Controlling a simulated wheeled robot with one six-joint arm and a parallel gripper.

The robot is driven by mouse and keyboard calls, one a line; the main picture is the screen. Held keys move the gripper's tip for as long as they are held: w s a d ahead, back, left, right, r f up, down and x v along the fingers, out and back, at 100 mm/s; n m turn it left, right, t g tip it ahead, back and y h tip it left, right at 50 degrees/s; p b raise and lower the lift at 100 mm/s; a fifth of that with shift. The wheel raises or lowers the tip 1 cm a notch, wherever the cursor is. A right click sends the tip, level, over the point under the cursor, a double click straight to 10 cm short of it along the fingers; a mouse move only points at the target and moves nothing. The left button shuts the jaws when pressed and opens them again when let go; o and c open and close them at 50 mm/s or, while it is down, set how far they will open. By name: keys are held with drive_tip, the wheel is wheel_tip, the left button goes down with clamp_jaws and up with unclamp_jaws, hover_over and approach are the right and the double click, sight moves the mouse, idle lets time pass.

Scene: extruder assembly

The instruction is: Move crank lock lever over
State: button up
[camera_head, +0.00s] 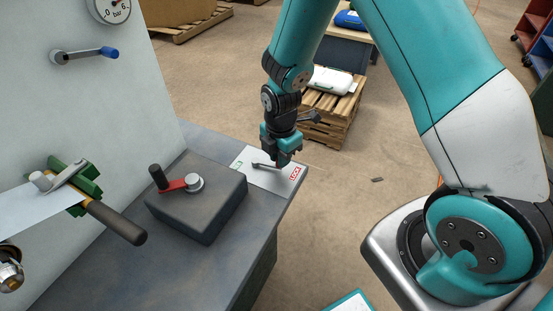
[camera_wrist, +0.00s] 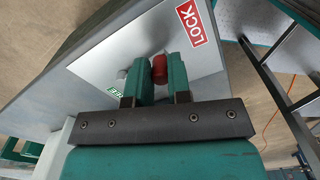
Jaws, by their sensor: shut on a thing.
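The crank lock lever (camera_head: 265,165) is a thin dark bar on a pale plate (camera_head: 262,180) at the far end of the bench. Its handle end lies under my gripper (camera_head: 283,161), toward the red LOCK label (camera_head: 295,172). In the wrist view, my gripper (camera_wrist: 157,78) has its two green fingers on either side of a red knob (camera_wrist: 159,68), shut on it. The LOCK label (camera_wrist: 195,23) is beyond the fingers. A green label (camera_wrist: 114,92) is left of them, partly hidden. Most of the lever is hidden by the fingers in the wrist view.
A grey box with a crank (camera_head: 178,184), red-armed with a black handle, stands left of the plate. A wall panel with a blue-tipped lever (camera_head: 108,52) and gauge (camera_head: 112,8) rises behind. A tool with a dark handle (camera_head: 118,223) sticks out at left. Floor right of the bench is mostly clear.

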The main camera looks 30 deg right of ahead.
drive_tip(key=o, duration=0.7)
drive_tip(key=shift+w, duration=0.3)
drive_tip(key=shift+r, duration=0.1)
wheel_tip(320, 180, up, 6)
drive_tip(key=p, duration=0.5)
